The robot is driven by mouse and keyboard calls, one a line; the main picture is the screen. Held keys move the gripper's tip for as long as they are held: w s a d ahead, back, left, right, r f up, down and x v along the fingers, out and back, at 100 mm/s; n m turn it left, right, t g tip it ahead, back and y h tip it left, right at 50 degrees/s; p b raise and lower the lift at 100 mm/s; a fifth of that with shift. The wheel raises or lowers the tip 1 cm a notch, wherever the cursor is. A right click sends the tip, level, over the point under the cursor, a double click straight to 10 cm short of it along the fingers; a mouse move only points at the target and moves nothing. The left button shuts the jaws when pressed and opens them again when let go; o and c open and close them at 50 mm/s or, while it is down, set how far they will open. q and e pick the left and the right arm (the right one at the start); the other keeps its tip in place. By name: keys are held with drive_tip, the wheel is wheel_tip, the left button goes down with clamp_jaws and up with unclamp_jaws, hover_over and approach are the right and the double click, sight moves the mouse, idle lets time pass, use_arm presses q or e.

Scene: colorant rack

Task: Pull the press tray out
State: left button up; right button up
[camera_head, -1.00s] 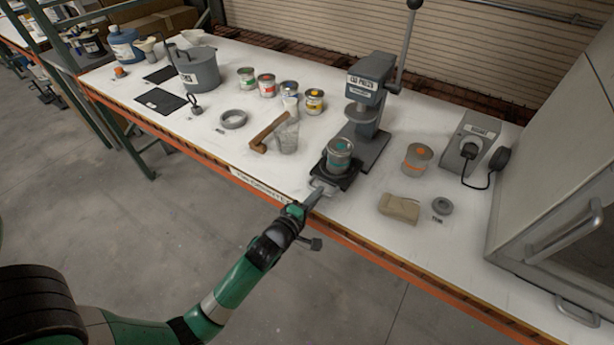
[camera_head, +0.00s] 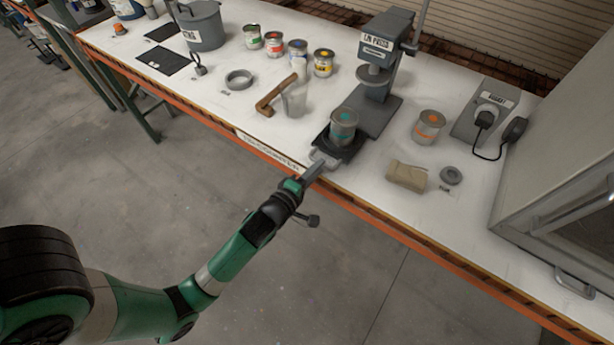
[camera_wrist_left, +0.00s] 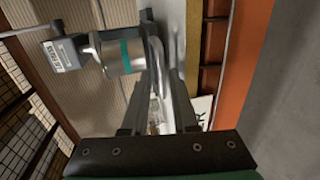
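The press (camera_head: 386,55) stands at the middle of the bench with its round plate raised. Its black press tray (camera_head: 350,152) sits at the front of the press base, near the bench edge. A grey can with a teal band (camera_head: 343,127) stands upright on the tray; it also shows in the left wrist view (camera_wrist_left: 122,55). My left gripper (camera_head: 317,169) is at the tray's grey front handle (camera_head: 324,158). In the left wrist view the handle (camera_wrist_left: 154,48) lies between the fingers, which appear closed on it. My right gripper is not in view.
An orange-marked can (camera_head: 428,127), a tan cloth bundle (camera_head: 406,175) and a grey ring (camera_head: 451,175) are to the right. Open floor lies before the bench.

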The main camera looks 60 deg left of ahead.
use_arm(q)
drive_tip(key=v, duration=1)
drive_tip(key=shift+s, duration=0.35)
drive_tip(key=shift+d+r, duration=0.1)
drive_tip(key=shift+d, duration=0.1)
drive_tip(key=w+d+r+t, duration=0.2)
drive_tip(key=w+r+t, duration=0.15)
drive_tip(key=r, duration=0.65)
drive_tip(key=w+d+r+t, duration=0.2)
drive_tip(key=w+r, duration=0.3)
drive_tip(key=r, duration=0.5)
drive_tip(key=w+d+r+t, duration=0.2)
drive_tip(key=w+r+t, duration=0.15)
drive_tip(key=r, duration=0.65)
drive_tip(key=s+d+r+m+t+h, duration=0.2)
drive_tip(key=d+r+m+h, duration=0.25)
drive_tip(key=r+m, duration=0.7)
drive_tip(key=s+d+r+m+t+h, duration=0.3)
drive_tip(key=d+r+m+h, duration=0.15)
drive_tip(key=r+m, duration=0.7)
wheel_tip(320, 180, up, 32)
drive_tip(key=m+p, duration=0.1)
drive_tip(key=p, duration=3.2)
drive_tip(key=shift+w+a, duration=0.2)
drive_tip(key=shift+a, duration=0.05)
